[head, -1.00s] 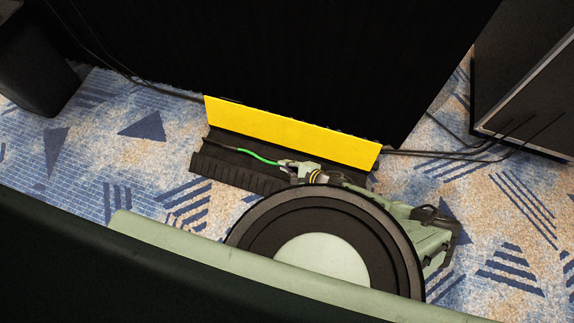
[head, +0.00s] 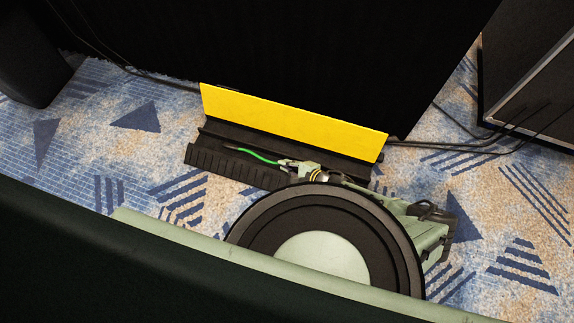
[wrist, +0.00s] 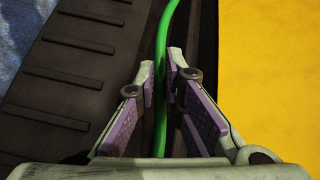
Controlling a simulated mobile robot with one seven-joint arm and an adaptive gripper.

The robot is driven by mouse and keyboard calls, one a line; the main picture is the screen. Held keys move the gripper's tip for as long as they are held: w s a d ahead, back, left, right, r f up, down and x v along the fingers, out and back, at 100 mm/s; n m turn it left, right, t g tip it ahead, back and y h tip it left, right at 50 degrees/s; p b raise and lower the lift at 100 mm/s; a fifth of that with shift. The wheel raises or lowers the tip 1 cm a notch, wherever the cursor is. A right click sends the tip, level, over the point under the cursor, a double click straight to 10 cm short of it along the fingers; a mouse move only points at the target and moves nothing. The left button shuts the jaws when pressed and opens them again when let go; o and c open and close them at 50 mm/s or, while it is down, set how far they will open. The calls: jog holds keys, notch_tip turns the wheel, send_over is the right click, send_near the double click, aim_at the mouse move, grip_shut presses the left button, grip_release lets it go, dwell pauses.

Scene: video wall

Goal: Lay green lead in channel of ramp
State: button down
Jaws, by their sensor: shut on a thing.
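The ramp is a black ribbed strip (head: 212,167) on the carpet with its yellow lid (head: 290,124) standing open along the back. Its dark channel (head: 228,132) runs between the ribs and the lid. The green lead (head: 258,156) runs left from my gripper (head: 285,163), with a dark end on its left. In the wrist view my gripper's purple-padded jaws (wrist: 167,82) are shut on the green lead (wrist: 161,50). There the lead passes over the dark channel, between the ribs (wrist: 85,70) and the lid (wrist: 265,70). Its height above the channel floor is unclear.
A large black panel (head: 260,45) stands just behind the ramp. Black cables (head: 440,146) lead away at the right, beside a dark case (head: 530,80). Another dark box (head: 25,60) stands at far left. Patterned carpet (head: 120,165) is open left of the ramp.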

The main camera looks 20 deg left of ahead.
jog(key=c, duration=1.6)
grip_release()
jog(key=shift+c, duration=0.2)
jog(key=shift+o, duration=0.2)
jog(key=shift+s+f, duration=0.1)
jog(key=shift+d, duration=0.1)
jog(key=v, duration=1.2)
jog(key=shift+w, duration=0.2)
